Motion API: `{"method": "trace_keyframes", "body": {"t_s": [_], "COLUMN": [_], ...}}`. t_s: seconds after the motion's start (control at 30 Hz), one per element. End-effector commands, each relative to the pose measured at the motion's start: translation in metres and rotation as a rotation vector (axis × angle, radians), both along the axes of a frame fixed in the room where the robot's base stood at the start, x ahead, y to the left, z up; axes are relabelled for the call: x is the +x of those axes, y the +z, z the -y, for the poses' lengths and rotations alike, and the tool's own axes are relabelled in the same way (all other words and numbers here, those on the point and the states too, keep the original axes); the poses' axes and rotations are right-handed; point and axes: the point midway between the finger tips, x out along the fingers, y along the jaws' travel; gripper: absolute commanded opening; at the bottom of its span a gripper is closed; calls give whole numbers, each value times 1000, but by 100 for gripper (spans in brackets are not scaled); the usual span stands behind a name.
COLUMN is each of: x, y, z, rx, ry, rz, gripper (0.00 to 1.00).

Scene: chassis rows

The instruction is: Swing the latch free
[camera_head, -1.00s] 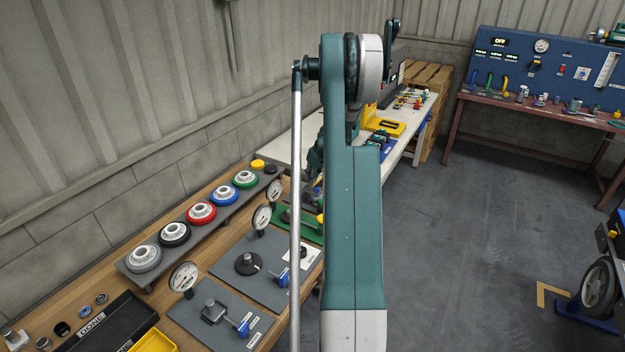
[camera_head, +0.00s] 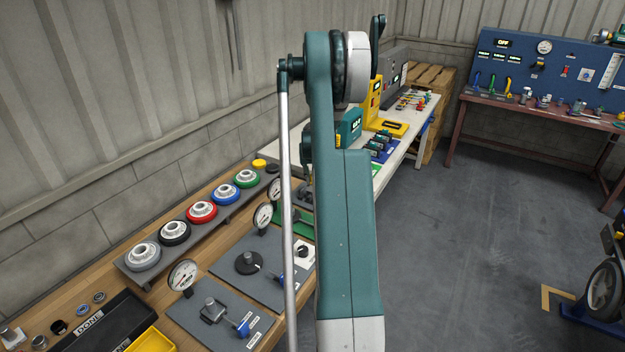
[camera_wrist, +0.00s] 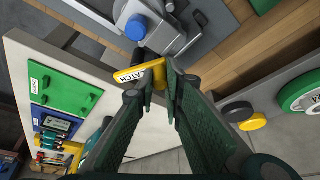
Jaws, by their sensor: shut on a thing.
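The latch (camera_wrist: 140,71) is a yellow lever with a white label whose visible letters read "ATCH", in the wrist view. My gripper (camera_wrist: 160,79) is shut on its right part, with the fingertips on both sides. The labelled part sticks out to the left of the fingers. A grey metal fixture (camera_wrist: 175,42) with a blue round knob (camera_wrist: 136,28) lies just above the latch, very close to it. Whether the latch still touches the fixture cannot be told. In the head view my arm hides the gripper and the latch.
A green disc (camera_wrist: 300,95) is at the right. In the head view, a rack of coloured discs (camera_head: 202,211) and gauge plates (camera_head: 222,316) crowd the wooden bench. The floor at right is mostly open.

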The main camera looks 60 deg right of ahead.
Motion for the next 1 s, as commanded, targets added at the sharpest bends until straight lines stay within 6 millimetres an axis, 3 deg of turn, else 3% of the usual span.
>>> {"method": "trace_keyframes", "body": {"t_s": [1.0], "x": [21], "y": [-1], "z": [27], "rx": [0], "ry": [-807], "rz": [0], "gripper": [0]}}
